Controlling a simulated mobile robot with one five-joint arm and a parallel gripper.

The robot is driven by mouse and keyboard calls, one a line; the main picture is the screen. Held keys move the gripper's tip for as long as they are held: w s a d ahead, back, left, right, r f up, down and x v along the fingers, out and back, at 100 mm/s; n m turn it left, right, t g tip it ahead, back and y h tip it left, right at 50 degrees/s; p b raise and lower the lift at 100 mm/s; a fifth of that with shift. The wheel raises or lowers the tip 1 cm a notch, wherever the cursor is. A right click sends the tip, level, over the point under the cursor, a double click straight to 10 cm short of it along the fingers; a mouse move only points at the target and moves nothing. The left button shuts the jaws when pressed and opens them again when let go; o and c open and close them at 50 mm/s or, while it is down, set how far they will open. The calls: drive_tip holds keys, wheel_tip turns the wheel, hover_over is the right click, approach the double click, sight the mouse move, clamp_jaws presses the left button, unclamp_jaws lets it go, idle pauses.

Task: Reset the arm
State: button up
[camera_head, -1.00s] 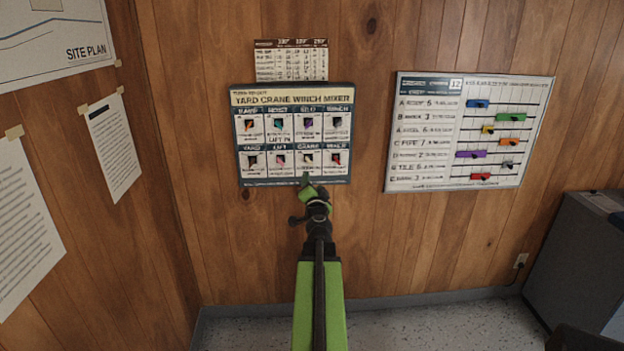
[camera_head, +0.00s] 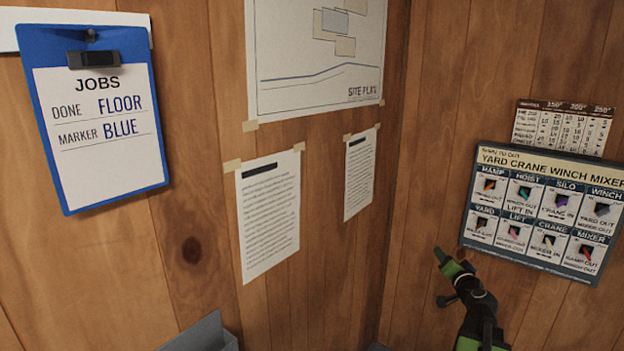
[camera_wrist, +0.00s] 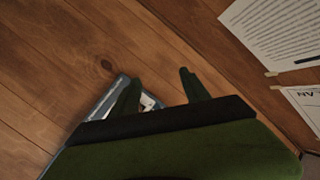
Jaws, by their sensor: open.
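My arm reaches up from the bottom right in the head view, with my gripper (camera_head: 440,255) at its end. It is in front of the wood wall, just left of the winch mixer board (camera_head: 560,180). In the wrist view my gripper (camera_wrist: 160,88) shows two dark green fingers spread apart with nothing between them. Part of the board (camera_wrist: 108,98) shows behind the left finger there; the rest is hidden by my gripper.
A blue JOBS clipboard (camera_head: 100,180) hangs at the left, reading DONE FLOOR, MARKER BLUE. A site plan (camera_head: 315,85) and two taped sheets (camera_head: 268,230) are near the wall corner. A small number chart (camera_head: 563,128) is above the board. A grey object (camera_head: 205,333) stands low down.

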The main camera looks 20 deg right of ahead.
drive_tip(key=w+a+f+n+g+y+p, duration=0.1)
drive_tip(key=w+a+f+n+g+y, duration=0.15)
drive_tip(key=a, duration=0.75)
drive_tip(key=w+a+f+n+g+y, duration=0.1)
drive_tip(key=w+a+f+n+y, duration=0.15)
drive_tip(key=a, duration=0.65)
drive_tip(key=w+a+f+n+g+y+p, duration=0.1)
drive_tip(key=a+f+n+g+y, duration=0.15)
drive_tip(key=a, duration=0.75)
drive_tip(key=s+a+f+n+g+h+p, duration=0.1)
drive_tip(key=s+a+f+n+g, duration=0.1)
drive_tip(key=s+a, duration=0.5)
drive_tip(key=s+a+f+n+g+p, duration=0.1)
drive_tip(key=s+a+f+g, duration=0.4)
drive_tip(key=a, duration=0.6)
drive_tip(key=shift+s+a+f+n+g+h, duration=0.15)
drive_tip(key=shift+s+f+n+g+h, duration=0.2)
drive_tip(key=shift+s+n+g, duration=0.6)
drive_tip(key=shift+s, duration=0.2)
drive_tip(key=shift+c, duration=0.3)
